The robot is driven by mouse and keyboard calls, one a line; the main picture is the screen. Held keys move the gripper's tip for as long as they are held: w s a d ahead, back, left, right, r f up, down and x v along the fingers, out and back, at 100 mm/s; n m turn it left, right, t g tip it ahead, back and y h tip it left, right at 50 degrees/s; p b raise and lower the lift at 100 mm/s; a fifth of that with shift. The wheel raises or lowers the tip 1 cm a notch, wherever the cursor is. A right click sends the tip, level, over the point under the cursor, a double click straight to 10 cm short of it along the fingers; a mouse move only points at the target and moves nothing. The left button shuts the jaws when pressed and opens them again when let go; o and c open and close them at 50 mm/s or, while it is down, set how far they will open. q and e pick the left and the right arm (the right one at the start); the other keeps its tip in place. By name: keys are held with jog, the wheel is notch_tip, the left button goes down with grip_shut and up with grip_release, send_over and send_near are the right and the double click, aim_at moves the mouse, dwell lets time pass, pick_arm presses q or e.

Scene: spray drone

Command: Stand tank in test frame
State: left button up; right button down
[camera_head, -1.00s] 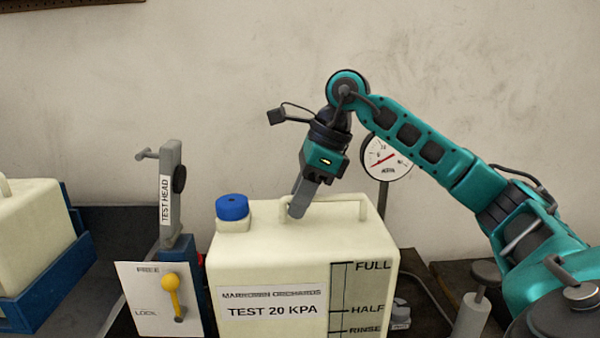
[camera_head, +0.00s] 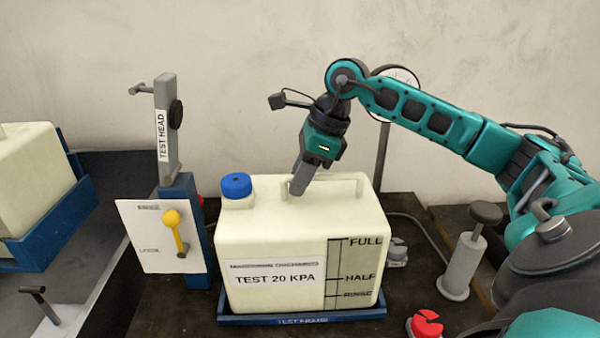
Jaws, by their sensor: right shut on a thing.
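The cream tank (camera_head: 275,225) is upright in the middle, with a blue cap, a "TEST 20 KPA" label and level marks. My right gripper (camera_head: 298,185) is shut on the handle on its top. The tank's base is at the blue tray of the test frame (camera_head: 300,320), whose front rim shows below it. I cannot tell whether it rests fully on the tray floor. The grey test head (camera_head: 163,130) stands on a blue post left of the tank. A yellow-knobbed lever (camera_head: 174,228) on a white panel has its knob up. My left gripper is not in view.
Another cream tank (camera_head: 30,180) sits in a blue holder (camera_head: 60,215) at the left. A gauge (camera_head: 398,78) is partly hidden behind my right arm. A grey plunger-like cylinder (camera_head: 467,260) and a red knob (camera_head: 425,325) stand right of the tank.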

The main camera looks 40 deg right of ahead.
jog(key=c, duration=1.1)
grip_release()
jog(key=shift+o, duration=0.2)
jog(key=p+v, duration=0.1)
jog(key=v, duration=1.1)
jog(key=shift+a, duration=0.15)
